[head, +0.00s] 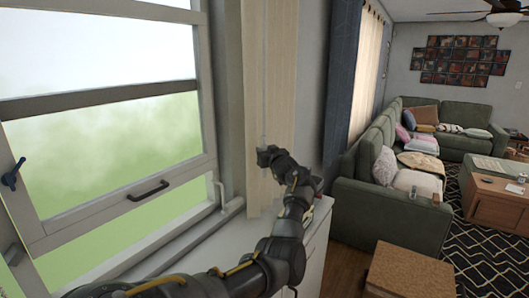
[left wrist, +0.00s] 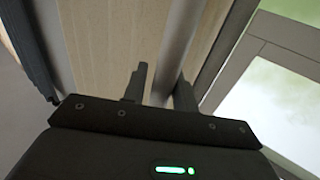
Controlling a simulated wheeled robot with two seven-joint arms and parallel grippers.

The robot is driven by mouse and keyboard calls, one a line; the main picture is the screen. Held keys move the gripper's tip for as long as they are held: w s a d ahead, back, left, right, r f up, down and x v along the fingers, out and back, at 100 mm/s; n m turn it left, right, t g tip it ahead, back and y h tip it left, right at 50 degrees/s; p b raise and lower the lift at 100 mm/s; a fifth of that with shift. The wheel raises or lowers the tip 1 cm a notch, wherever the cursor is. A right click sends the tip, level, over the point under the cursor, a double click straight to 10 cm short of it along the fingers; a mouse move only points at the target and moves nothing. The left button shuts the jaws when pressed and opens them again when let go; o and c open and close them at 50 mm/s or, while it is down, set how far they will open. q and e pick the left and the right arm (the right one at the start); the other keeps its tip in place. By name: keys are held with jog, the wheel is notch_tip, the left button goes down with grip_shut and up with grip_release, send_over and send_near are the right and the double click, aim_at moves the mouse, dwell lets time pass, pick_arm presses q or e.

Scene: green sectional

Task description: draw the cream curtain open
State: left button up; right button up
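The cream curtain (head: 270,75) hangs in a narrow upright band beside the window, at the middle of the head view. It fills much of the left wrist view (left wrist: 110,45). My left gripper (head: 264,154) is at the lower part of this curtain, seen from behind. In the left wrist view its two fingers (left wrist: 160,92) stand a short gap apart, close to the cloth. A grey upright strip (left wrist: 178,45) passes behind or between them. I cannot tell whether cloth is pinched. My right gripper is out of view.
The window (head: 110,125) with a black handle (head: 149,191) is at the left. A white sill-height cabinet (head: 312,240) stands below the curtain. A dark blue curtain (head: 340,75) hangs further right. A green sofa (head: 395,215) and a brown ottoman (head: 408,272) stand at the right.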

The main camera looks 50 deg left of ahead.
pick_arm(q)
jog(key=b+v, duration=0.4)
jog(key=v, duration=0.6)
jog(key=shift+d, duration=0.35)
jog(key=shift+s, duration=0.1)
jog(key=p+x, duration=0.4)
jog(key=x, duration=0.6)
jog(key=shift+a, duration=0.35)
jog(key=shift+f, duration=0.1)
